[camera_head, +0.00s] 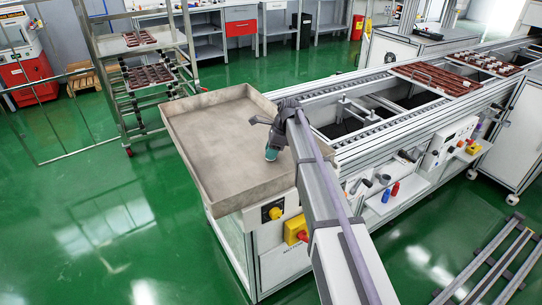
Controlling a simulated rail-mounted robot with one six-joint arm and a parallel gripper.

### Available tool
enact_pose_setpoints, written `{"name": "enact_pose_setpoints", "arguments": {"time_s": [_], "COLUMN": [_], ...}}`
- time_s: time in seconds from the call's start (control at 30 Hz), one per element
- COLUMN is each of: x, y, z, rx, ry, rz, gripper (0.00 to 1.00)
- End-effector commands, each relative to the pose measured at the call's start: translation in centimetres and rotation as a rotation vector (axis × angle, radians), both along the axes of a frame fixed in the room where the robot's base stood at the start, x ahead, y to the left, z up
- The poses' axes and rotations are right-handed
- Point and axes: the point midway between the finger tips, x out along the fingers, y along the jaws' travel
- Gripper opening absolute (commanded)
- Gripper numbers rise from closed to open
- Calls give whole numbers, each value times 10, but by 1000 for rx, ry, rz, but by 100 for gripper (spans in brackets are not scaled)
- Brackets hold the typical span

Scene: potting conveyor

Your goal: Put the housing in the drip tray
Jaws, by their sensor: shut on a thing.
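The drip tray (205,140) is a wide, shallow beige tray with raised walls at the near left end of the conveyor bench. My gripper (273,146), dark grey, points down over the right part of the tray, just inside its right wall. The upper part of the housing is hidden by the gripper. I cannot tell whether its lower end touches the tray floor. The left and middle of the tray are bare.
The conveyor (365,125) runs to the back right, carrying reddish-brown trays (435,78). A side shelf (385,200) holds red and blue bottles and grey parts. A wheeled rack (150,75) stands behind left. Yellow switch boxes (296,230) sit below the tray's front right corner.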

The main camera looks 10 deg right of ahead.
Motion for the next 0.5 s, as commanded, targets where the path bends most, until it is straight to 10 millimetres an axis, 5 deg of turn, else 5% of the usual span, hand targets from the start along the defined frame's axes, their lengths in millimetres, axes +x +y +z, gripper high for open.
{"name": "enact_pose_setpoints", "arguments": {"time_s": [0.17, 0.2, 0.5], "x": [0, 0, 0], "y": [0, 0, 0], "z": [-4, -2, -2], "rx": [0, 0, 0], "ry": [0, 0, 0], "rz": [0, 0, 0], "gripper": [4, 39, 62]}}
